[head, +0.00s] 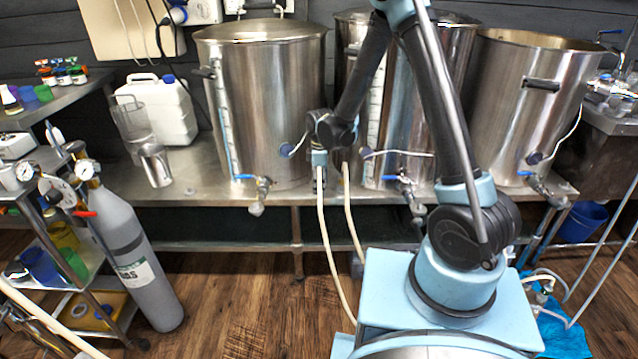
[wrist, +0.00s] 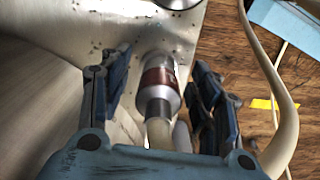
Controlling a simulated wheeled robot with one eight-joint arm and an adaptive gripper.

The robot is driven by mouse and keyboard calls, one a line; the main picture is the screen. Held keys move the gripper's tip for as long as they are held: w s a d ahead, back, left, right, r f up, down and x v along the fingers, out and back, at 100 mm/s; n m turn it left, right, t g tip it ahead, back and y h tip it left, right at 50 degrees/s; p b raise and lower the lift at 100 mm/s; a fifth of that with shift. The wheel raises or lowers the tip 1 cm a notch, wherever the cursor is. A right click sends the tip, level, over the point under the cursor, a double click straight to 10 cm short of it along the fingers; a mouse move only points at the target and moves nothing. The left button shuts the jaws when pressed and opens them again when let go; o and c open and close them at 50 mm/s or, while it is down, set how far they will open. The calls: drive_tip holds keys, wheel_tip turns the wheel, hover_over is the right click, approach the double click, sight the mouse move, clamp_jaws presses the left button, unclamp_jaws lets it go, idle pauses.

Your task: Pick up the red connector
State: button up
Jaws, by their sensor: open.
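The red connector (wrist: 157,77) shows in the wrist view as a metal fitting with a dark red band. A pale hose (wrist: 159,132) leads from its lower end. My gripper (wrist: 161,72) is open, with one dark finger on each side of the connector. Gaps show between the fingers and the connector, so it does not look gripped. In the head view my gripper (head: 319,172) points down at the front edge of the steel bench (head: 200,186). The connector cannot be made out there, hidden by or blended with the gripper.
Steel kettles (head: 262,100) with valves stand behind the gripper. A valve with a blue handle (head: 245,177) juts out to its left. A second pale hose (head: 352,215) hangs close by. A steel cup (head: 155,165) and a grey gas cylinder (head: 135,260) are at left.

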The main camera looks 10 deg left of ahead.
drive_tip(key=shift+c, duration=0.2)
drive_tip(key=c, duration=1.2)
drive_tip(key=shift+r, duration=5.05)
drive_tip(key=shift+r, duration=2.25)
